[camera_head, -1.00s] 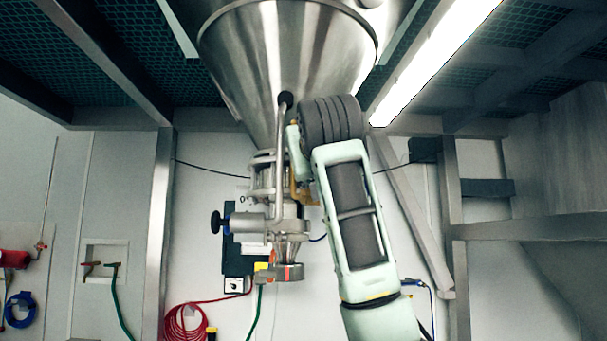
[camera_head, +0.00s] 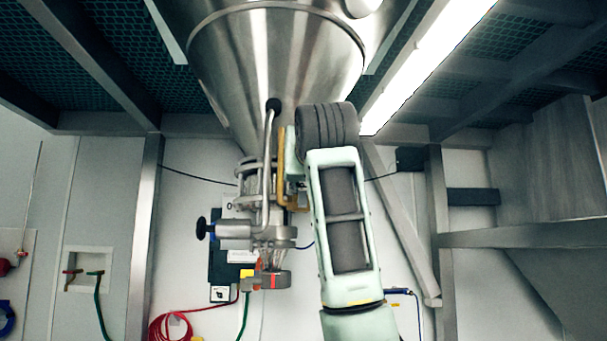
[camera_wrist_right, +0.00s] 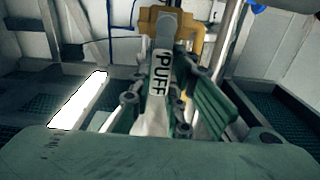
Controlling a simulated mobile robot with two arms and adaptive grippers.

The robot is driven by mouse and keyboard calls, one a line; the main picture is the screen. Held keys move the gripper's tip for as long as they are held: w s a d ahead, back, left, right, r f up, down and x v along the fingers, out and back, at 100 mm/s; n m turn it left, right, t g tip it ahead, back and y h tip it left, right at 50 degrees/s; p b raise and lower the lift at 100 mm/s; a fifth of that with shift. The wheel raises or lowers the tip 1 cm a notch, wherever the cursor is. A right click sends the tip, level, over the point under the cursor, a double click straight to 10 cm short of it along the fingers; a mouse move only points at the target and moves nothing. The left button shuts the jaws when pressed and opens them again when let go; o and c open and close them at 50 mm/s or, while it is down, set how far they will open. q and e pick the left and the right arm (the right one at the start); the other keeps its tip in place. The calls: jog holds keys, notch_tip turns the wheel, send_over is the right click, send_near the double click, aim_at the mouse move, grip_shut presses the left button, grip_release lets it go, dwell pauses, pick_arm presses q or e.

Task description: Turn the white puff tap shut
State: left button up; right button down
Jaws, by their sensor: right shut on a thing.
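The white puff tap's handle (camera_wrist_right: 163,72), marked "PUFF", stands upright in the right wrist view, between the fingers of my right gripper (camera_wrist_right: 170,100). The gripper is shut on it. The handle meets a yellow tap body (camera_wrist_right: 190,30) at the top of that view. In the head view the yellow part (camera_head: 282,150) shows beside the steel cone's lower end. There my right gripper (camera_head: 291,152) is seen edge-on against it, and my arm hides most of the handle. My left gripper is in neither current view.
The large steel cone (camera_head: 275,70) hangs above, with a bent pipe (camera_head: 268,150) and a valve with a black knob (camera_head: 203,228) close to the left of my gripper. Steel frame beams (camera_head: 520,235) stand at the right. A red hose (camera_head: 170,325) hangs at lower left.

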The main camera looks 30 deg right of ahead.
jog(key=c, duration=1.7)
grip_release()
jog(key=shift+w+f, duration=0.1)
jog(key=shift+f, duration=0.15)
jog(key=shift+o, duration=0.3)
jog(key=shift+r, duration=0.15)
jog(key=v, duration=1.2)
jog(key=shift+r, duration=0.1)
